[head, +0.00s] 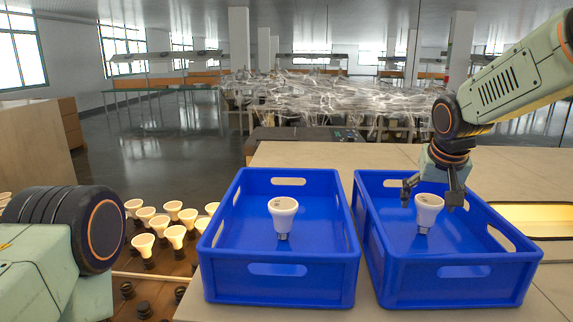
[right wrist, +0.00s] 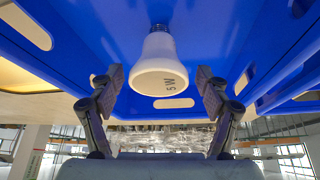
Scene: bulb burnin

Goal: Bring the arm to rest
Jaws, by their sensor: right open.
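My right gripper (head: 431,193) is over the right blue crate (head: 460,283), with its fingers open. A white bulb (head: 428,212) stands on its dark base inside that crate, just below and between the spread fingers. In the right wrist view the bulb (right wrist: 163,70) shows its wide face marked "5 W". The open fingers (right wrist: 159,78) lie to either side of it, with a gap on each side. My left gripper is not in view; only a part of my left arm shows at the lower left.
A second blue crate (head: 277,285) stands to the left with one white bulb (head: 283,215) in it. Several bulbs stand on a brown rack (head: 150,268) at the left. A lit recess (head: 535,216) is in the table right of the crates. The tabletop (head: 330,155) behind the crates is clear.

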